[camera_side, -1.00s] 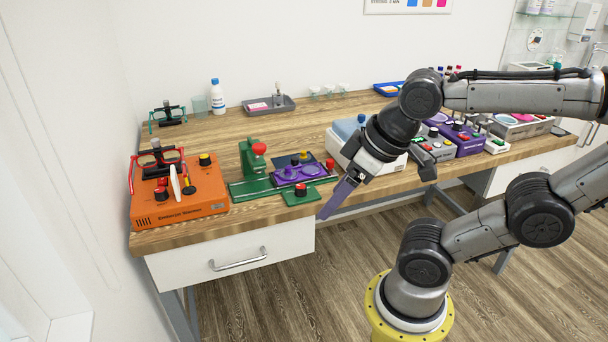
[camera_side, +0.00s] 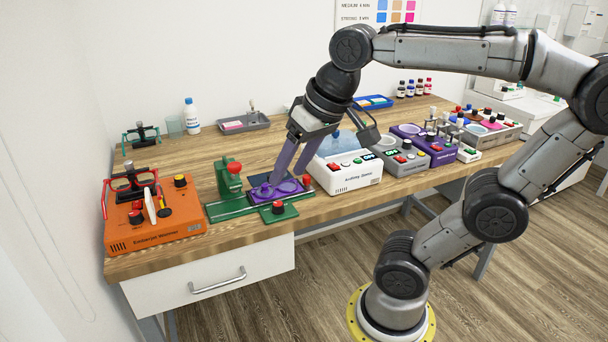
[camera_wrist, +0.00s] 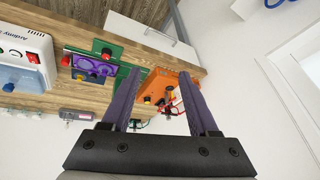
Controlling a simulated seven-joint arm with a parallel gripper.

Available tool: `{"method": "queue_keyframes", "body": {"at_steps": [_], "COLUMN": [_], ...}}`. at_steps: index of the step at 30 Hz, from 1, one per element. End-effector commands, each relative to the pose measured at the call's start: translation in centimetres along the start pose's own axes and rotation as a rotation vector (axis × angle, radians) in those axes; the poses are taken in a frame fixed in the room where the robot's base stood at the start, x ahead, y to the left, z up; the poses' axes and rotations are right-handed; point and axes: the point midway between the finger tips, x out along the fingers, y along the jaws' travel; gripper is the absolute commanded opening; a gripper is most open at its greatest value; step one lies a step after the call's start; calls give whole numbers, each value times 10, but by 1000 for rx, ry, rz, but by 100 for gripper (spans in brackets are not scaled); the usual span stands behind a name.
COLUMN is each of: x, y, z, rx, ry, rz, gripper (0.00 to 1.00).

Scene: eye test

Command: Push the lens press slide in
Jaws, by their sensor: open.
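The lens press (camera_side: 230,207) stands on the wooden bench near its front edge, with a green base and a green upright topped by a red knob. Its purple slide (camera_side: 262,193) lies on the green base to the right of the upright; it also shows in the wrist view (camera_wrist: 88,66). My gripper (camera_side: 285,181) is open and empty, its purple fingers pointing down over the slide's area in the side view. In the wrist view my gripper (camera_wrist: 160,73) has its fingers well apart, with the press to their left. Whether a finger touches the slide I cannot tell.
An orange lens warmer (camera_side: 155,222) stands left of the press. A white machine with a blue lid (camera_side: 345,172) stands close on the right. A grey tray (camera_side: 243,122) and a white bottle (camera_side: 191,117) are behind. Bare bench lies behind the press.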

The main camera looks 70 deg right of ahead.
Motion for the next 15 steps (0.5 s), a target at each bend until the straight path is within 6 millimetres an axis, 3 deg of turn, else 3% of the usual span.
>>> {"method": "queue_keyframes", "body": {"at_steps": [5,8,11,15], "x": [1,9,22,47], "y": [18,40,69,124], "z": [-67,-104,-137,-172], "rx": [240,381,518,698], "ry": [-52,-83,-115,-162], "rz": [78,125,172,233], "gripper": [60,60,60,60]}}
